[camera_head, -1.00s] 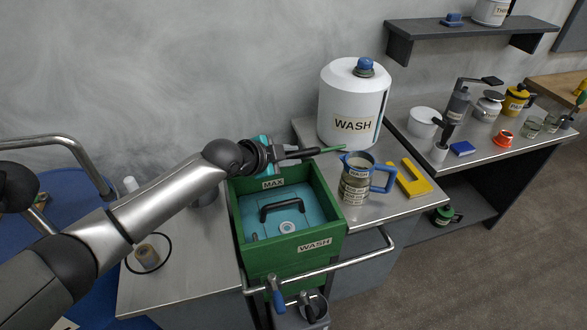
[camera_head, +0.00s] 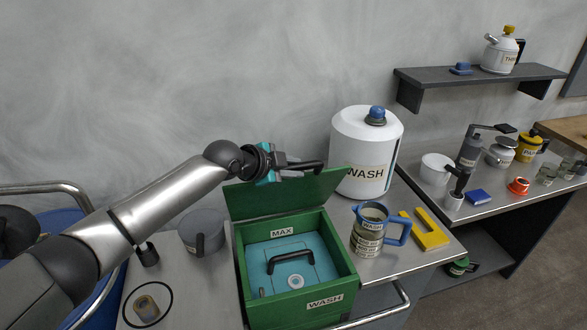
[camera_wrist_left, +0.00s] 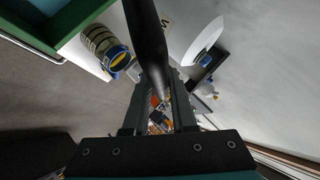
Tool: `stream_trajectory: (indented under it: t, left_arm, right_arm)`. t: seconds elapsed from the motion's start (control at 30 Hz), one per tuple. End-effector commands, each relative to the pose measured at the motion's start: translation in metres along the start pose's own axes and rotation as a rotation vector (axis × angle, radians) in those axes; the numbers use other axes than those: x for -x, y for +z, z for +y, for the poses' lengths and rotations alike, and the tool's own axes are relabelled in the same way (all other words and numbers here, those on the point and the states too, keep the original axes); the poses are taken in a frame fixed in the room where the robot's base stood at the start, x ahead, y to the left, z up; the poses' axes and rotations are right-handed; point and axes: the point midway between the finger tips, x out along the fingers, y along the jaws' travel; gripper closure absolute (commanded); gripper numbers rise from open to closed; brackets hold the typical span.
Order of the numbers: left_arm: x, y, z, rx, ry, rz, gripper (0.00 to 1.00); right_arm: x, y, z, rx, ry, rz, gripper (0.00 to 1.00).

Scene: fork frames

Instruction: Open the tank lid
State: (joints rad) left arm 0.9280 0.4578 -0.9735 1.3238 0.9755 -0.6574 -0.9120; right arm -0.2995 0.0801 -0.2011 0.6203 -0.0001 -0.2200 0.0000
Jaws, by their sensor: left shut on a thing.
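The green tank (camera_head: 300,310) stands on the left bench, open at the top. Its lid (camera_head: 290,196) is raised at the tank's back edge and tilted, showing a dark green face. My left gripper (camera_head: 296,170) is at the lid's top edge, shut on the black lid handle (camera_head: 312,164). In the left wrist view the handle (camera_wrist_left: 148,40) runs as a dark bar between the fingers. Inside the tank is a teal insert (camera_head: 310,262) with its own black handle. My right gripper is not in view.
A white WASH container (camera_head: 362,150) stands close behind the lid's right side. A blue-handled jug (camera_head: 368,228) and a yellow block (camera_head: 432,236) are right of the tank. A grey pot (camera_head: 202,232) stands left. A shelf (camera_head: 470,76) is on the wall.

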Motion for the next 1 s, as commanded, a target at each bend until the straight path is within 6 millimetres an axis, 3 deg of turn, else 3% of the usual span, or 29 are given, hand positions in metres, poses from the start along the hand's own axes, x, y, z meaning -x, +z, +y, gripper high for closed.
stream_trajectory:
  t: [0.03, 0.07, 0.3, 0.67, 1.0]
  left_arm:
    - [0.000, 0.001, -0.001, -0.002, -0.002, -0.003, 1.00]
    - [0.000, 0.001, -0.001, -0.002, -0.002, -0.003, 0.74]
    - [0.000, 0.001, 0.000, -0.001, 0.000, -0.002, 0.47]
    - [0.003, 0.001, 0.000, 0.000, 0.000, -0.001, 0.45]
    - [0.039, 0.002, 0.000, -0.002, -0.001, -0.001, 0.45]
  right_arm:
    - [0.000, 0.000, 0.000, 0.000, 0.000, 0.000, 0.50]
    - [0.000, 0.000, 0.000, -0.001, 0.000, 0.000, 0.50]
    - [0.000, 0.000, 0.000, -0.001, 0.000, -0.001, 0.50]
    - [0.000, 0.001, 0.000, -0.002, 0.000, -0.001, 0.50]
    - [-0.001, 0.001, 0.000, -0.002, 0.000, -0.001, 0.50]
